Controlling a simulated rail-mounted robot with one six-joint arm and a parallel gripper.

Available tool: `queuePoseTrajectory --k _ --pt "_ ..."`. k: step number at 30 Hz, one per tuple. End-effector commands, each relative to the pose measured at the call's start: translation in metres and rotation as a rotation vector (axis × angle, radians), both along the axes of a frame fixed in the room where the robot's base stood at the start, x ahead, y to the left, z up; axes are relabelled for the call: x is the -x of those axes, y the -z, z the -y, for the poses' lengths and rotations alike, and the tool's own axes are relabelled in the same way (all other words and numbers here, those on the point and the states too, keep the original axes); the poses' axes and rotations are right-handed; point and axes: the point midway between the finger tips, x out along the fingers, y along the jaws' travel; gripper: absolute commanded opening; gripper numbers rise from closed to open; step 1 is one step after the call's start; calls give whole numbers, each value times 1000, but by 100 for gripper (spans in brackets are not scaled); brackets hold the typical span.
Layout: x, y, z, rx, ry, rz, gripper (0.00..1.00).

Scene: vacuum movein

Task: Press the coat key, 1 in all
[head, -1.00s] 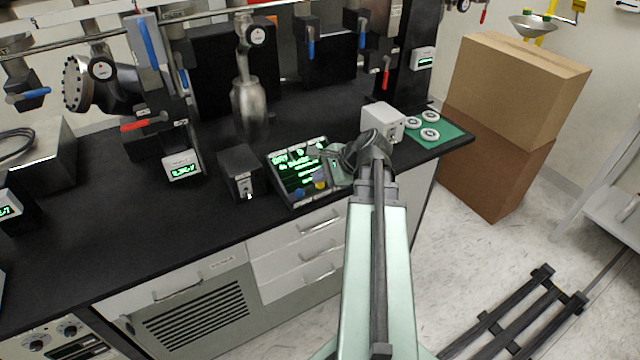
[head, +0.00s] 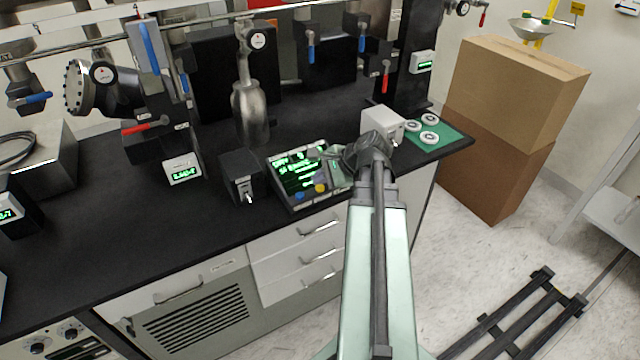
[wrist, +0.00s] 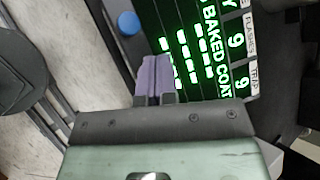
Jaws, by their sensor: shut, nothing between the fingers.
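The control panel (head: 285,176) lies on the black bench with a lit green-on-black screen. Its front edge has a blue key (head: 299,194) and a yellow key (head: 320,188). In the wrist view the blue key (wrist: 128,23) is beyond and left of my fingertips, with the lit screen (wrist: 190,50) to the right, showing "BAKED COAT". My gripper (wrist: 155,62) is shut and empty, its purple fingers together over the panel. I cannot tell whether they touch it. The yellow key is not visible in the wrist view. No coat label on a key is readable.
A dark box with a toggle (head: 240,175) stands left of the panel. A pale box (head: 381,124) and a green mat (head: 452,138) with white discs are to the right. Valves and pipework line the back.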

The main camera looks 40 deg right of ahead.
Motion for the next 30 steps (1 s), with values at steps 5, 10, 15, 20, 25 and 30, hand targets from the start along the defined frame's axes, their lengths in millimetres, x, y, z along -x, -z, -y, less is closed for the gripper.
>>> queuePoseTrajectory --k 5,10,15,20,25,30 --pt "0 -7 0 0 0 0 0" --pt "0 -6 0 0 0 0 0" --pt "0 -13 0 0 0 0 0" --pt "0 -31 0 0 0 0 0" --pt "0 -48 0 0 0 0 0" --pt "0 -58 0 0 0 0 0"
